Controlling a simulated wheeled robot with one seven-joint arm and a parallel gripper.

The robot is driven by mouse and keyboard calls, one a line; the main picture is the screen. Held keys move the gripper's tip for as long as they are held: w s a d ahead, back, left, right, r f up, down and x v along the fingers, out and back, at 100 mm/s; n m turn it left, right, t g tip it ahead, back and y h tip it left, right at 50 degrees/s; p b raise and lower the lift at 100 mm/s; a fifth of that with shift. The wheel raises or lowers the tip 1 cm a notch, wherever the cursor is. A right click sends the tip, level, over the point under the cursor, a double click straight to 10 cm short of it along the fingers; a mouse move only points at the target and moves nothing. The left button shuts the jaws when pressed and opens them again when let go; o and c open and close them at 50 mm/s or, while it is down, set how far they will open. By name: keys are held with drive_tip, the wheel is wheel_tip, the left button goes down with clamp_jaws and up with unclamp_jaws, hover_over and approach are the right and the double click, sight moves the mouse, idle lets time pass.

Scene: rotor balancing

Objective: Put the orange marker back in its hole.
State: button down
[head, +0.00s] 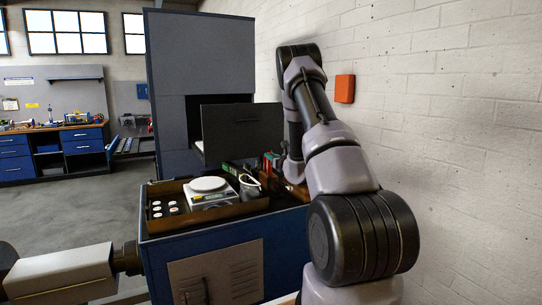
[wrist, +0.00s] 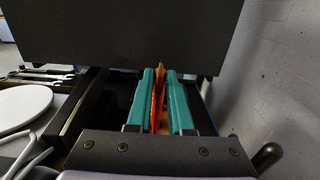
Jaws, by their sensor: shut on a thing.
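My gripper (wrist: 160,75) has two teal fingers, seen from behind in the wrist view. They are shut on the orange marker (wrist: 157,105), which shows as a narrow orange strip between them with a pale brownish tip at the far end. In the head view my gripper is small and partly hidden by my own arm, at the right rear of the blue cabinet's top. The marker cannot be made out for sure there. The marker's hole cannot be made out in either view; the fingers cover what lies directly below them.
A brown tray (head: 163,222) on the blue cabinet (head: 190,250) holds a scale (head: 209,186) and several white-topped round pieces (head: 157,209). A dark panel (wrist: 120,30) stands just beyond the fingers. Wrenches (wrist: 40,75) lie left. A brick wall (wrist: 275,75) is close right.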

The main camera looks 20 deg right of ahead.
drive_tip(key=shift+f, duration=0.2)
drive_tip(key=c, duration=0.7)
unclamp_jaws()
drive_tip(key=shift+c, duration=0.2)
drive_tip(key=shift+s, duration=0.1)
drive_tip(key=s, duration=1)
drive_tip(key=shift+s+d, duration=0.15)
drive_tip(key=shift+s, duration=0.15)
